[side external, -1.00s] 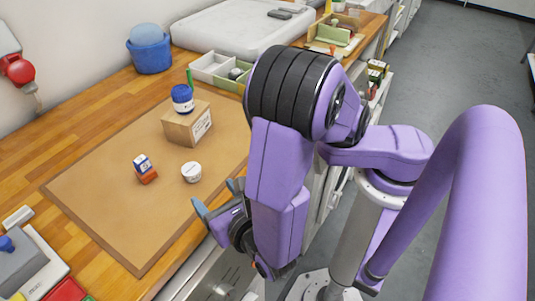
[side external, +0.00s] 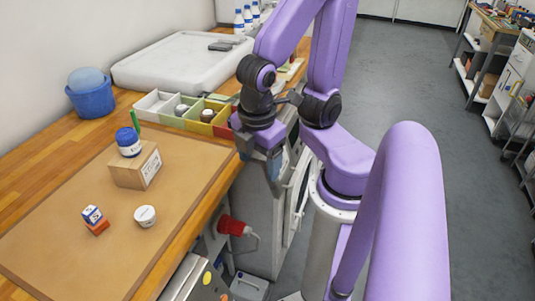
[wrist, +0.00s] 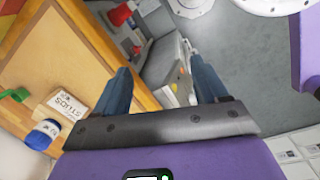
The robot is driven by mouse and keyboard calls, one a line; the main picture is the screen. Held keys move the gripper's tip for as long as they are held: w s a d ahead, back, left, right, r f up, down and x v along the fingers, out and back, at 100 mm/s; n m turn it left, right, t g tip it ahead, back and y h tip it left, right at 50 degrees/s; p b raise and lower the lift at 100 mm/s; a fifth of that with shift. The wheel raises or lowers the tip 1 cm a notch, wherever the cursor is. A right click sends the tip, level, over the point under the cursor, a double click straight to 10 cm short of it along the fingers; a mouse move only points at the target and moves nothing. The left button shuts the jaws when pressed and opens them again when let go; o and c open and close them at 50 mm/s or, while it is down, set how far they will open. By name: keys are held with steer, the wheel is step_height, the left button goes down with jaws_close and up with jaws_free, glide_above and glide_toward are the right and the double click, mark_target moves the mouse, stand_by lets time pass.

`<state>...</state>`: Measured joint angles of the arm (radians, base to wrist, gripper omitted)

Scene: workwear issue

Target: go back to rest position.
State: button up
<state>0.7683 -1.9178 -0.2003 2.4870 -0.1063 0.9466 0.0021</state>
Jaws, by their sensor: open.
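My gripper (side external: 266,160) is open and empty in the side external view, pointing down near the bench's front edge, right of the brown mat. In the wrist view my two blue fingers (wrist: 162,88) are spread apart with nothing between them. A small blue and white box on an orange block (side external: 96,220) and a white round tub (side external: 145,216) sit on the mat, apart from my gripper.
A divided tray (side external: 185,112) with a few items stands behind the mat, close to my arm. A white lidded container (side external: 180,62) and a blue bucket (side external: 90,95) are further back. A red plug-like fitting (side external: 234,226) sticks out below the bench edge. Grey floor lies open to the right.

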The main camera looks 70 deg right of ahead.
steer(key=shift+s+d+r+m+y, duration=0.15)
steer(key=shift+s+r+m+y, duration=0.55)
steer(key=shift+s+y, duration=0.25)
